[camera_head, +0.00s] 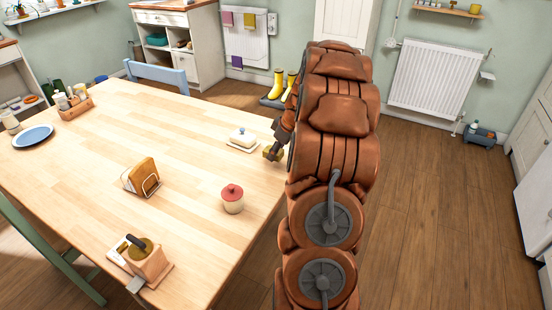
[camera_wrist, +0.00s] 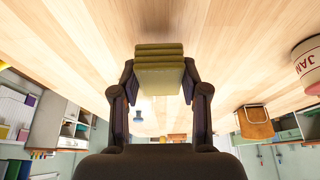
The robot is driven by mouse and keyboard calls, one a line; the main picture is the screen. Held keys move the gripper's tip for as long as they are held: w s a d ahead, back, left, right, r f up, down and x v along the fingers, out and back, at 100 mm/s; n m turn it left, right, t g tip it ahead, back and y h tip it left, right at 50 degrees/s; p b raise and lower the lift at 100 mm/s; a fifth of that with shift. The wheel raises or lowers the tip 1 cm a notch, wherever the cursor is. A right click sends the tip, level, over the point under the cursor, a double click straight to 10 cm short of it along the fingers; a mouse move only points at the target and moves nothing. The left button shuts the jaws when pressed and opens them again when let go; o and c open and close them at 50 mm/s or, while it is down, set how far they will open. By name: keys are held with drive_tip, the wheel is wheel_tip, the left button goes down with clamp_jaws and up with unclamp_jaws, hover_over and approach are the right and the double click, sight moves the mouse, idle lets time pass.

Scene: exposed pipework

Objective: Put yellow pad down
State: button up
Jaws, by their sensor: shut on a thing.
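The yellow pad (camera_wrist: 160,68) is an olive-yellow, layered block. In the wrist view my gripper (camera_wrist: 160,82) is shut on it, with one dark finger on each side. In the head view my gripper (camera_head: 272,151) is at the right edge of the wooden table (camera_head: 190,150), just right of the white butter dish (camera_head: 242,138). A little of the pad's yellow shows there; my arm hides part of the area. I cannot tell whether the pad touches the tabletop.
A jam pot (camera_head: 232,198), a toast rack (camera_head: 142,177) and a wooden box with a dark handle (camera_head: 148,258) stand on the table. A blue plate (camera_head: 33,135) and a condiment caddy (camera_head: 75,104) are at far left. The tabletop between them is clear.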

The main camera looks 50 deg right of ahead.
sight(276, 159)
drive_tip(key=shift+f, duration=1.7)
drive_tip(key=shift+f, duration=0.25)
drive_tip(key=o, duration=1.1)
drive_tip(key=shift+r, duration=0.1)
